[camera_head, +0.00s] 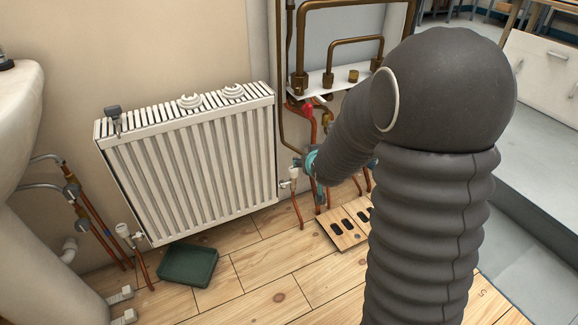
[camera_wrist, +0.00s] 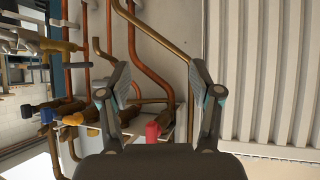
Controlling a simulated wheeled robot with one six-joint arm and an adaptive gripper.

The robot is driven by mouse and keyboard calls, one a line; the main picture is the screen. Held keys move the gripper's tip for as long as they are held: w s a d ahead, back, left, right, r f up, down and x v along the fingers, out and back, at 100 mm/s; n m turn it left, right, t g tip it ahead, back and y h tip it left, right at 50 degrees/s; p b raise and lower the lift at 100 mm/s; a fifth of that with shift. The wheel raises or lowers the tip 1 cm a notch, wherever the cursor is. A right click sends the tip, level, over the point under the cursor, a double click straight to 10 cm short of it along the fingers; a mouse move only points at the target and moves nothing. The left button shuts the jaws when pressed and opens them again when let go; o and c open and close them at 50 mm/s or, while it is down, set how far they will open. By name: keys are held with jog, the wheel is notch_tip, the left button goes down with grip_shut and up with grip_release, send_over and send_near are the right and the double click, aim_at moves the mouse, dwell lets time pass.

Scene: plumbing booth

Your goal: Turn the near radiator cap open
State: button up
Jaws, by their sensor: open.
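The white radiator (camera_head: 190,165) stands against the wall in the head view, and its ribbed front fills the right of the wrist view (camera_wrist: 290,70). Two white round caps lie on its top, a left one (camera_head: 190,101) and a right one (camera_head: 233,91). White valve heads sit at its lower left (camera_head: 123,229) and lower right (camera_head: 293,173). I cannot tell which is the near cap. My gripper (camera_wrist: 160,68) is open and empty, with bare wall and pipes beyond its fingers. In the head view it is partly hidden by my arm, close to the lower right valve.
Copper pipes (camera_wrist: 150,65) with a red fitting (camera_wrist: 152,132) stand close to my fingers. A green tray (camera_head: 187,265) and a wooden board with slots (camera_head: 346,224) lie on the floor. A white sink (camera_head: 18,105) is at left. The floor before the radiator is mostly clear.

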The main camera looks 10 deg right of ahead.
jog(key=w+f+t+b, duration=0.1)
jog(key=w+f, duration=0.2)
jog(key=f, duration=0.4)
jog(key=w+f+t+b, duration=0.1)
jog(key=w+f+t, duration=0.15)
jog(key=f, duration=0.45)
jog(key=t+y+b, duration=0.1)
jog(key=t+b, duration=0.1)
jog(key=t, duration=0.2)
send_near(294, 175)
jog(key=shift+g, duration=0.25)
jog(key=w, duration=1.1)
jog(key=shift+w+a+r+b, duration=0.15)
jog(key=shift+w+a+b, duration=0.15)
jog(key=shift+w+b, duration=0.1)
jog(key=c, duration=1.2)
